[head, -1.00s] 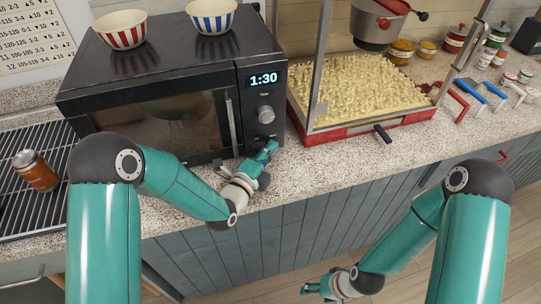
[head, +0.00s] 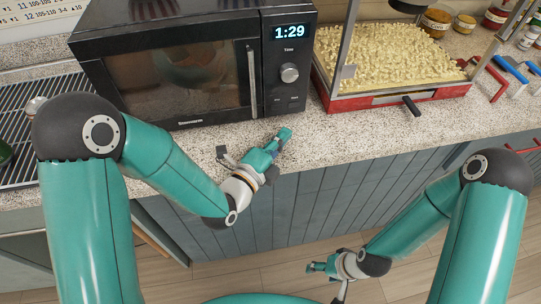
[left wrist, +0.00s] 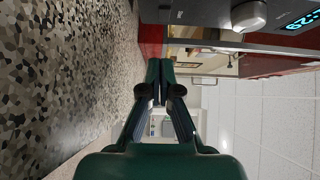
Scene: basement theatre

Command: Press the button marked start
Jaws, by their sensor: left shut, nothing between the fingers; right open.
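The black microwave (head: 180,72) stands on the counter. Its display (head: 289,32) reads 1:29. Below the display is a silver knob (head: 289,73), and two small buttons sit low on the panel, the left one (head: 277,100) and the right one (head: 293,98); their labels are too small to read. My left gripper (head: 286,133) is shut and empty over the counter's front edge, in front of and apart from the panel. In the left wrist view its closed fingers (left wrist: 160,68) show, with the knob (left wrist: 249,15) above right. My right gripper (head: 311,267) is open, low before the cabinets.
A popcorn machine with a red base (head: 400,95) and a black handle (head: 411,106) stands right of the microwave. A wire rack (head: 30,128) is at the left. Speckled counter (head: 340,125) is clear in front of the microwave. Jars and scoops stand at the far right.

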